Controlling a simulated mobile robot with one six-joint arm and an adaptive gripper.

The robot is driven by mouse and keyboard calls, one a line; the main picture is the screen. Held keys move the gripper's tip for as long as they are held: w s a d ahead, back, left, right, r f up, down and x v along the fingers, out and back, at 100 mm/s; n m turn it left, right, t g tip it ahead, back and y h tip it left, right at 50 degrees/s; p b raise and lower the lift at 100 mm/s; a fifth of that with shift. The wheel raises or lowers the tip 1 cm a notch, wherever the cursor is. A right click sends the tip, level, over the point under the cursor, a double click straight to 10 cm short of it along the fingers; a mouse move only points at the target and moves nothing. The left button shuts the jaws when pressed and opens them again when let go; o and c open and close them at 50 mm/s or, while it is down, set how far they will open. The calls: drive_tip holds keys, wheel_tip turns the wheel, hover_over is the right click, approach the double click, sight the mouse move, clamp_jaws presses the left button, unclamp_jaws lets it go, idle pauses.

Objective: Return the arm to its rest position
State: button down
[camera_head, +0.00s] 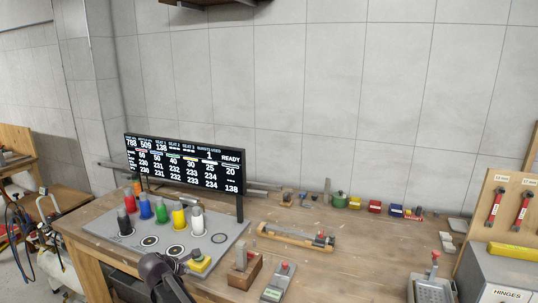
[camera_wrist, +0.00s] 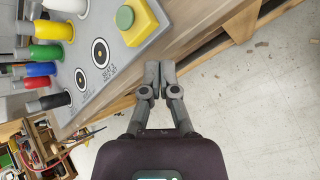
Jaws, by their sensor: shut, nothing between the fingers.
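My gripper (camera_wrist: 160,74) shows in the wrist view with its two grey fingers brought together and nothing between them. Its fingertips appear near the front edge of the workbench (camera_wrist: 195,32), with floor beside them. In the head view a dark part of my arm (camera_head: 163,278) rises at the bottom, in front of the bench. It overlaps the lower edge of the grey panel (camera_head: 105,228). The fingertips cannot be made out clearly in that view.
A yellow button box (camera_head: 200,262) sits close to my arm; several coloured cylinders stand on the panel. A black display (camera_head: 185,163) stands behind them. A wooden block (camera_head: 245,270) and a grey cabinet (camera_head: 492,272) are to the right. Open floor (camera_wrist: 255,110) lies before the bench.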

drive_tip(key=s+d+f+m+g, duration=0.1)
drive_tip(key=d+m, duration=0.4)
drive_tip(key=d, duration=0.6)
drive_tip(key=s+d+f+m+g, duration=0.2)
drive_tip(key=s+d+m+g, duration=0.1)
drive_tip(key=d, duration=0.9)
drive_tip(key=s+d+f+m+g, duration=0.2)
drive_tip(key=d+m, duration=0.6)
drive_tip(key=d, duration=0.4)
drive_tip(key=shift+s+g, duration=0.4)
drive_tip(key=shift+s, duration=0.45)
drive_tip(key=s+d+m+g+y, duration=0.2)
drive_tip(key=s+d+m, duration=0.5)
drive_tip(key=s+d, duration=0.1)
drive_tip(key=shift+s+d+f+y, duration=0.3)
drive_tip(key=shift+s+d+f, duration=0.1)
drive_tip(key=shift+d, duration=0.25)
drive_tip(key=shift+w, duration=0.1)
